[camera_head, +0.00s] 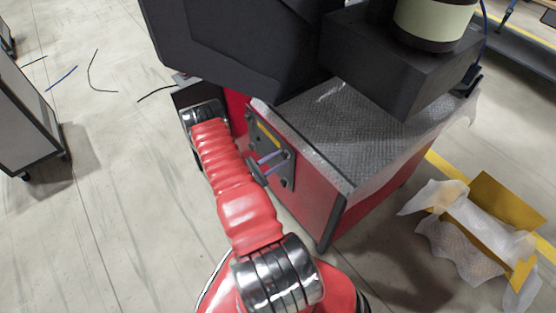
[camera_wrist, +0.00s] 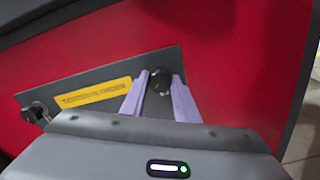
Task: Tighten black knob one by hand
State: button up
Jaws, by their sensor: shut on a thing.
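A black knob (camera_wrist: 160,84) sits on a dark grey plate on the red machine side. My gripper (camera_wrist: 161,77) has its two lilac fingers shut on this knob, one on each side. A second black knob (camera_wrist: 36,113) sits at the plate's left end in the wrist view, apart from the fingers. A yellow label (camera_wrist: 92,92) about tightening in order lies between the knobs. I cannot read a number on either knob. In the head view, my gripper (camera_head: 272,158) reaches the plate (camera_head: 287,182), and the held knob is hard to make out.
The red machine (camera_head: 305,209) has a textured grey top (camera_head: 345,130) and dark housings above. Yellow packaging with translucent wrap (camera_head: 465,235) lies on the floor at right. A grey cabinet (camera_head: 25,125) stands at left, with loose cables near it.

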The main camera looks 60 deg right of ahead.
jog(key=m, duration=0.5)
jog(key=shift+w+m, duration=0.15)
jog(key=shift+m, duration=0.15)
jog(key=shift+f+m, duration=0.15)
jog(key=shift+m, duration=1.95)
jog(key=o, duration=1)
jog(key=shift+s, duration=0.2)
jog(key=shift+o, duration=0.2)
jog(key=shift+a, duration=0.1)
jog(key=v, duration=1.3)
jog(key=shift+w+a, duration=0.2)
jog(key=shift+a, duration=0.1)
jog(key=shift+f, duration=0.1)
